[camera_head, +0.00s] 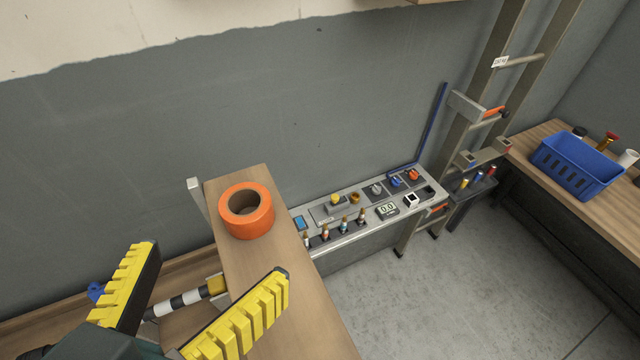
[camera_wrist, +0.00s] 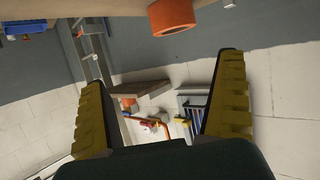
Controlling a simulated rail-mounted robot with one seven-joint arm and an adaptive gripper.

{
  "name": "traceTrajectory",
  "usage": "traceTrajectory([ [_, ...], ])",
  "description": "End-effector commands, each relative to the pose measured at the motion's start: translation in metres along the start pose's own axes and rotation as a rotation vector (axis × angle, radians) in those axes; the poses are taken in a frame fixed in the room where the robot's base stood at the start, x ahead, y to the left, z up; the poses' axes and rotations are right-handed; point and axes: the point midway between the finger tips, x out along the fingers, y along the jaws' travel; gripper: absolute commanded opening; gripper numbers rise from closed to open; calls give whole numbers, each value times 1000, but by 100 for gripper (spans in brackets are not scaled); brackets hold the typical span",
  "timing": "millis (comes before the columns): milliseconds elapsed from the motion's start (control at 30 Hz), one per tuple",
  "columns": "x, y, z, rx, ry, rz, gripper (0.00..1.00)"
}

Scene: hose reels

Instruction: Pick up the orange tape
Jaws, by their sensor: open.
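The orange tape (camera_head: 257,221) is a roll lying flat on a narrow wooden shelf (camera_head: 262,262), near its far end. It also shows at the top of the wrist view (camera_wrist: 172,16), partly cut off by the frame edge. My gripper (camera_head: 216,277), with yellow ribbed fingers, is wide open and empty. In the head view it is below the tape, nearer the camera, and does not touch it. In the wrist view the tape is above the space between the fingers (camera_wrist: 162,88).
A grey panel (camera_head: 345,232) with knobs, bottles and a meter stands right of the shelf. A black and white striped bar (camera_head: 182,302) shows between my fingers. A ladder (camera_head: 480,110) and a blue basket (camera_head: 577,166) on a wooden bench (camera_head: 585,210) are at the right.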

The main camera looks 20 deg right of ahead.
Motion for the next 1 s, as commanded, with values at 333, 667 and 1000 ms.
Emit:
traceTrajectory([
  [333,34,-17,10,-27,-3,-40,100],
  [667,100,-20,10,-26,-2,-45,100],
  [1000,149,-16,6,-25,-3,-45,100],
])
